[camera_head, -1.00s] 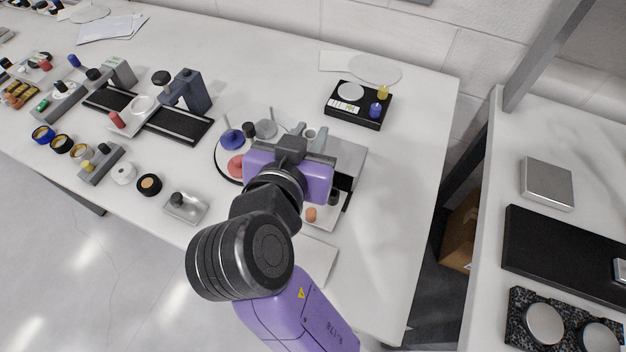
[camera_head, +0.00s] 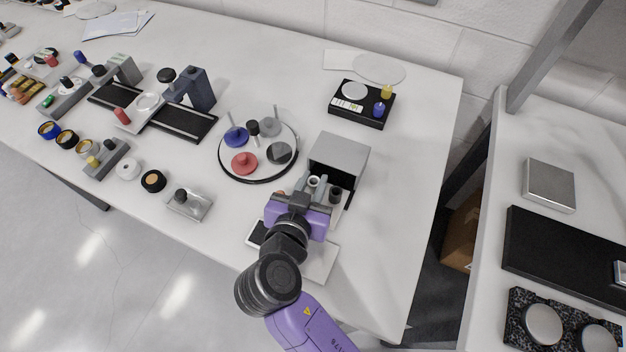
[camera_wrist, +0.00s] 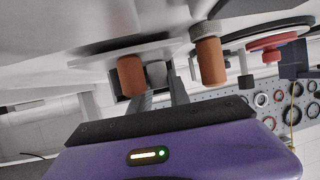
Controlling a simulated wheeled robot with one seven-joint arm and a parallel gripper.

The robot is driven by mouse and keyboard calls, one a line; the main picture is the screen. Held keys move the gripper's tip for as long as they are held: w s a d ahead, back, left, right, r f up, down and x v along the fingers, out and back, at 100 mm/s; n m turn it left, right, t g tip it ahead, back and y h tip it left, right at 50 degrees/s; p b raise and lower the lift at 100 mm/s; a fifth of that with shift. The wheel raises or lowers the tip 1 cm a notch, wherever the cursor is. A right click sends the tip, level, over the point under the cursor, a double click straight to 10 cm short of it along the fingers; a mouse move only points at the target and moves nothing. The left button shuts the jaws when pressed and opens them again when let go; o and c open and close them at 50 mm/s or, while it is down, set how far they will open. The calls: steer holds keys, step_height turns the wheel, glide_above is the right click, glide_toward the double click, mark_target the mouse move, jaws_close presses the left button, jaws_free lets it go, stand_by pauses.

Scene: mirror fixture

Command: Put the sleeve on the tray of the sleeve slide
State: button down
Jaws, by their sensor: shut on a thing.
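My gripper (camera_head: 314,185) is shut on the sleeve (camera_head: 313,181), a small light grey ring, above the front part of the sleeve slide. The sleeve slide is a grey box-like housing (camera_head: 340,155) with a pale tray (camera_head: 346,207) in front of it, mostly hidden by my gripper. A dark round post (camera_head: 335,196) stands just right of the held sleeve. In the wrist view my fingers (camera_wrist: 158,88) meet at the grey sleeve (camera_wrist: 157,72), between two copper-coloured cylinders (camera_wrist: 130,76) (camera_wrist: 209,62). I cannot tell whether the sleeve touches the tray.
A round carousel (camera_head: 222,165) with coloured knobbed pieces stands left of the slide. A black scale (camera_head: 345,119) is behind it. A flat light plate (camera_head: 322,264) lies in front, partly under my arm. The table right of the slide is clear.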

steer(key=shift+f, duration=0.2)
steer(key=c, duration=1.5)
jaws_free()
steer(key=shift+r, duration=0.15)
steer(key=shift+r, duration=0.2)
steer(key=b+v, duration=0.1)
steer(key=v, duration=1.1)
steer(key=shift+f, duration=0.1)
